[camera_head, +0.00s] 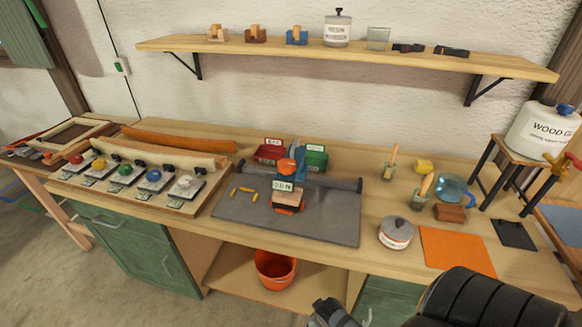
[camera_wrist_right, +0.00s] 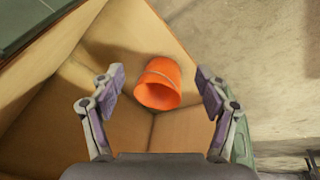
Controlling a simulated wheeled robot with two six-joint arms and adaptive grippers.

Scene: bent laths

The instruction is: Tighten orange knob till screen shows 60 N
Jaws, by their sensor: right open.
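The orange knob (camera_head: 287,166) stands on a small clamp-like device on the grey mat (camera_head: 325,226) at mid-bench. The screen (camera_head: 283,187) just in front of it seems to read 0.0 N, though the digits are small. My right gripper (camera_head: 335,316) shows only partly at the bottom edge of the head view, low in front of the bench and well away from the knob. In the right wrist view, my right gripper (camera_wrist_right: 160,92) is open and empty, its fingers spread wide above the bench's lower shelf. My left gripper is in neither view.
An orange bucket (camera_head: 275,268) stands on the lower shelf. A board (camera_head: 133,187) with coloured knobs and small displays lies left of the mat. Red (camera_head: 270,153) and green (camera_head: 315,157) bins stand behind the knob. A pot (camera_head: 396,233) and orange sheet (camera_head: 457,250) lie right.

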